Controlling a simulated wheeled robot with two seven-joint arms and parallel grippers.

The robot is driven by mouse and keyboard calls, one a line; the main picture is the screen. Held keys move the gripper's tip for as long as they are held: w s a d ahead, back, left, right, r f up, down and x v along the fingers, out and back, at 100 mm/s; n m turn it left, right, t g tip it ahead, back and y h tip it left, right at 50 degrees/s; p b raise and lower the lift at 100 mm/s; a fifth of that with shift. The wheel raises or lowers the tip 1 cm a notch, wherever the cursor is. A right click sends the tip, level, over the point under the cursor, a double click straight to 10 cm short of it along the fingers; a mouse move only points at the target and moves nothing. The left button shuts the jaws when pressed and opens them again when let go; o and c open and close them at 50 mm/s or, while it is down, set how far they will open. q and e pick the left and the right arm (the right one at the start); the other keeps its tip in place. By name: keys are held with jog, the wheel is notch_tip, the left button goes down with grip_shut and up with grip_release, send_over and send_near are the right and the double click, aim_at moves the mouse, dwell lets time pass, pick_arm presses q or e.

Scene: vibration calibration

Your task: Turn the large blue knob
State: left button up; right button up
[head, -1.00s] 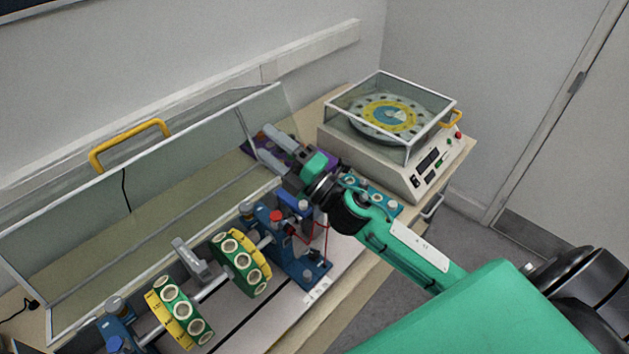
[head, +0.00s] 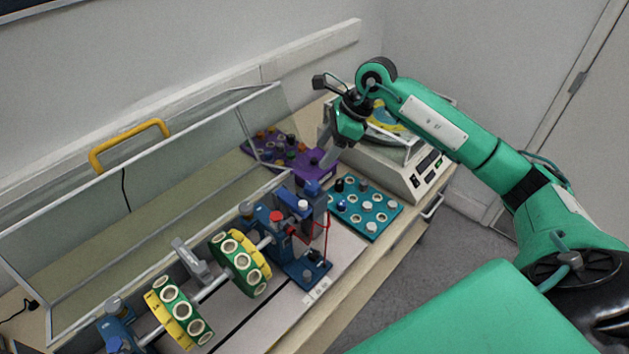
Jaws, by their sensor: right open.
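A blue knob-like cap (head: 284,194) stands on the blue bearing block at the right end of the rotor; another blue rounded part (head: 312,188) is just right of it. They are small here, and I cannot tell which is the large blue knob. My right gripper (head: 327,158) points down over the right end of the purple board (head: 318,168), above and behind these blue parts, apart from them. It is open, with nothing seen between its fingers; their tips are hard to make out. My left gripper is out of view.
The rotor (head: 210,285) has green and yellow discs. A teal board (head: 385,222) holding several metal pieces lies right of it. A clear cover with a yellow handle (head: 130,144) stands open behind. A balancing machine (head: 400,178) is partly hidden by my right arm.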

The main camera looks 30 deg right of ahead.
jog(key=d+h, duration=0.1)
jog(key=d, duration=0.2)
jog(key=p, duration=0.6)
send_near(312, 185)
jog(key=x, duration=0.7)
jog(key=shift+w+a+f, duration=0.1)
jog(key=shift+a+f, duration=0.1)
jog(key=shift+f, duration=0.5)
jog(key=c, duration=1)
jog(key=shift+o, duration=0.2)
